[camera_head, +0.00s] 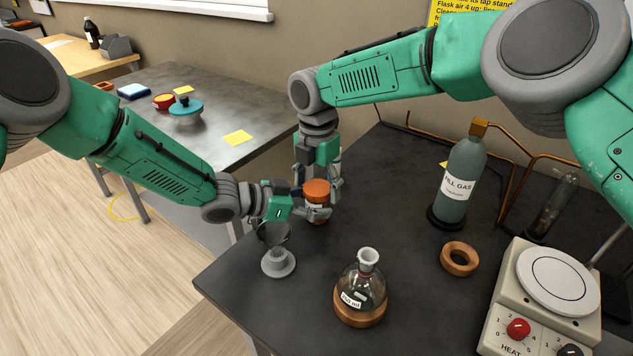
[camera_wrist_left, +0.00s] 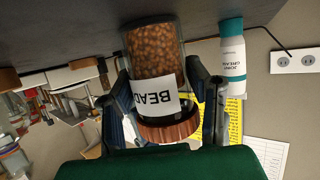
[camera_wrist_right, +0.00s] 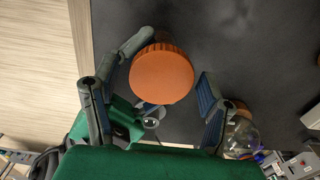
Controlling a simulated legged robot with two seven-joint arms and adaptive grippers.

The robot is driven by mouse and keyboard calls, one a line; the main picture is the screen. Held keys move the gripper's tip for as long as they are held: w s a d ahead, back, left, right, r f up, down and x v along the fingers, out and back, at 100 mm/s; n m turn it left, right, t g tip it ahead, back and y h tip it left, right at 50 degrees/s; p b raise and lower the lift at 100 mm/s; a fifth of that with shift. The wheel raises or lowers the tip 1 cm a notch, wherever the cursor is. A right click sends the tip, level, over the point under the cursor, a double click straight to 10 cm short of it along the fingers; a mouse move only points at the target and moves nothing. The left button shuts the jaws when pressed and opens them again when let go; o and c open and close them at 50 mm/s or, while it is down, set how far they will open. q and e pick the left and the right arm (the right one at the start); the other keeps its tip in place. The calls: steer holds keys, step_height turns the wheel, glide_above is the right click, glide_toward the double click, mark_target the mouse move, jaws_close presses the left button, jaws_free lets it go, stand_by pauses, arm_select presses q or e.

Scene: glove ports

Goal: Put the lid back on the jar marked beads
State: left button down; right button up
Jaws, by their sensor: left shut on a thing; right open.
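The jar marked beads (camera_head: 317,213) stands upright on the dark bench. In the left wrist view, where it appears upside down, the jar (camera_wrist_left: 153,52) is full of brown beads and its label is partly readable. The orange ribbed lid (camera_head: 317,188) sits over the jar's mouth; it also shows from above in the right wrist view (camera_wrist_right: 161,74). I cannot tell whether it is fully tightened. My left gripper (camera_head: 318,212) is shut on the jar from the side. My right gripper (camera_head: 319,178) is open above, its fingers apart on either side of the lid.
A grey funnel on a stand (camera_head: 278,262) is close below my left wrist. A side table (camera_head: 215,140) is behind.

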steer(key=c, duration=1.2)
steer(key=m, duration=0.7)
steer(key=shift+a, duration=0.1)
arm_select(q)
steer(key=shift+s, duration=0.1)
arm_select(e)
steer(key=m, duration=0.5)
arm_select(q)
steer(key=shift+d, duration=0.1)
arm_select(e)
steer(key=m, duration=0.5)
steer(key=shift+a, duration=0.1)
arm_select(q)
steer(key=shift+s+d, duration=0.1)
arm_select(e)
steer(key=m, duration=0.7)
steer(key=shift+a, duration=0.1)
steer(key=o, duration=1.3)
arm_select(q)
steer(key=shift+a, duration=0.2)
arm_select(e)
steer(key=shift+f, duration=0.1)
